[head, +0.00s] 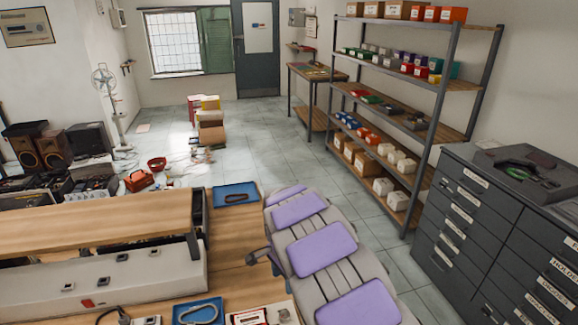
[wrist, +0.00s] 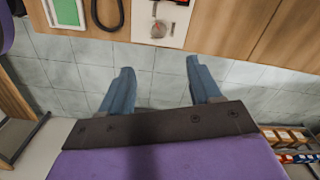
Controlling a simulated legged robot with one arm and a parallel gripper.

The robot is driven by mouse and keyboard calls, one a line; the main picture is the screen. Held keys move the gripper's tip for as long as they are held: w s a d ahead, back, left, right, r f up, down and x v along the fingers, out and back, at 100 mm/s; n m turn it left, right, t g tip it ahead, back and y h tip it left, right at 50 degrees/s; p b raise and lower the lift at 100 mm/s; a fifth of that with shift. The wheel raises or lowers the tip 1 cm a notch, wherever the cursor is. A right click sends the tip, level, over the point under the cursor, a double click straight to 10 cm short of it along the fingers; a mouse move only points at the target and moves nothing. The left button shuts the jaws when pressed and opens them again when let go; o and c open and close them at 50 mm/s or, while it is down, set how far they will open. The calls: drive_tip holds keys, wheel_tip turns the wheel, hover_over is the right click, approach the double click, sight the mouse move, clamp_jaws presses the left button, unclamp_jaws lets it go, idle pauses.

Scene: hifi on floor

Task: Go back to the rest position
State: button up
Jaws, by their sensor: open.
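My gripper (wrist: 164,82) is open in the wrist view, its two blue-grey fingers wide apart with nothing between them. Pale floor tiles (wrist: 155,62) show beyond and between the fingers. The wooden bench (wrist: 225,32) lies across the top of that view, apart from the fingertips in the picture. In the head view, my own grey, purple-padded arm extends from the bottom beside the wooden bench (head: 232,255).
The bench holds a blue tray (head: 236,186), another blue tray (head: 198,302) and a white instrument (head: 262,314). Shelves (head: 440,85) and a dark drawer cabinet (head: 468,240) stand at right. Boxes (head: 211,130) and clutter lie left of the clear tiled aisle (head: 260,130).

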drive_tip(key=s+d+r+n, duration=0.4)
drive_tip(key=s+d+r, duration=0.85)
drive_tip(key=s, duration=0.25)
drive_tip(key=s+d+n+g, duration=0.1)
drive_tip(key=s+d+n, duration=0.1)
drive_tip(key=s, duration=1)
drive_tip(key=s+d+n+b, duration=0.1)
drive_tip(key=s+n, duration=0.4)
drive_tip(key=s, duration=0.8)
drive_tip(key=shift+d+r+g, duration=0.3)
drive_tip(key=shift+d+g, duration=0.1)
drive_tip(key=shift+d, duration=0.15)
drive_tip(key=shift+o, duration=0.3)
drive_tip(key=shift+w, duration=0.1)
